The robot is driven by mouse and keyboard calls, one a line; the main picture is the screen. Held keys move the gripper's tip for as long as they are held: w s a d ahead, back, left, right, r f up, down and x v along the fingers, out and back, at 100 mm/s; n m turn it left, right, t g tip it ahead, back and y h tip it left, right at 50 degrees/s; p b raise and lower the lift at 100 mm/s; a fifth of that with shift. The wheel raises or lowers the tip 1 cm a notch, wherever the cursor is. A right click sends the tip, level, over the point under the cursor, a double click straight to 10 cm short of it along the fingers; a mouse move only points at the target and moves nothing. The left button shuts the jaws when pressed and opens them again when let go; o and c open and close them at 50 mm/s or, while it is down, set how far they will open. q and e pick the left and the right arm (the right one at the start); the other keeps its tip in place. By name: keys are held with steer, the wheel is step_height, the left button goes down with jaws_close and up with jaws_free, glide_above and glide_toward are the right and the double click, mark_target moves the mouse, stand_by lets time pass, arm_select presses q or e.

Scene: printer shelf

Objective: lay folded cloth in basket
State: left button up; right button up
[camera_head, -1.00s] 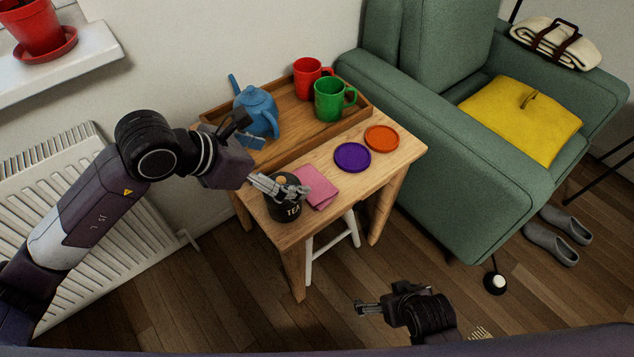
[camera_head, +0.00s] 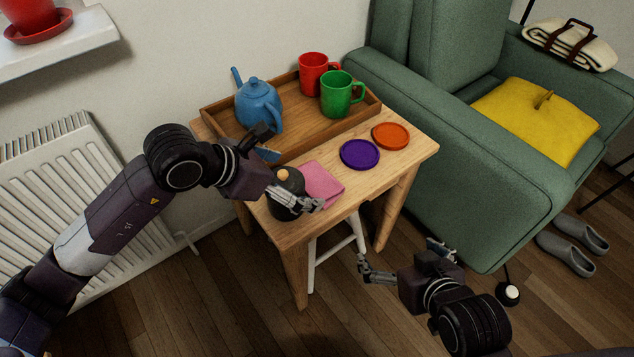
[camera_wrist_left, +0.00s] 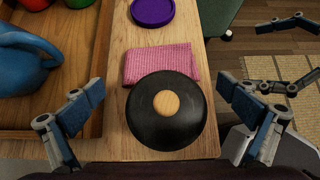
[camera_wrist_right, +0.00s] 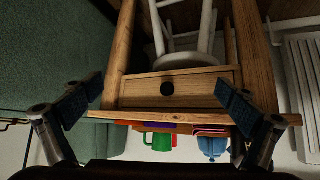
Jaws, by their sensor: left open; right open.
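The folded pink cloth (camera_head: 325,184) lies flat on the wooden side table (camera_head: 413,148), right beside a black tea tin (camera_head: 284,208). In the left wrist view the cloth (camera_wrist_left: 150,60) lies just beyond the tin's dark round lid (camera_wrist_left: 145,118) with its wooden knob. My left gripper (camera_head: 290,180) is open, its fingers on either side of the tin; contact cannot be told. It also shows in the left wrist view (camera_wrist_left: 160,103). My right gripper (camera_head: 398,252) is open and empty, low in front of the table. I cannot make out a basket.
A wooden tray (camera_head: 300,140) holds a blue teapot (camera_head: 257,105), a red mug (camera_head: 314,73) and a green mug (camera_head: 337,95). Purple (camera_head: 360,154) and orange (camera_head: 391,136) coasters lie on the table. A green armchair (camera_head: 470,170) stands to the right. A white stool (camera_head: 335,245) is underneath.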

mark_target(311, 182)
arm_select(q)
steer(key=b+x, duration=0.1)
steer(key=x, duration=0.3)
steer(key=shift+w+d+f, duration=0.2)
steer(key=shift+d, duration=0.05)
arm_select(e)
steer(key=w+a+r+t+y, duration=0.1)
steer(key=w+a+r+t, duration=0.1)
steer(key=w+r+t, duration=0.1)
steer(key=shift+w+r, duration=0.7)
steer(key=shift+r, duration=0.25)
arm_select(q)
steer(key=shift+c, duration=0.6)
steer(key=c, duration=0.4)
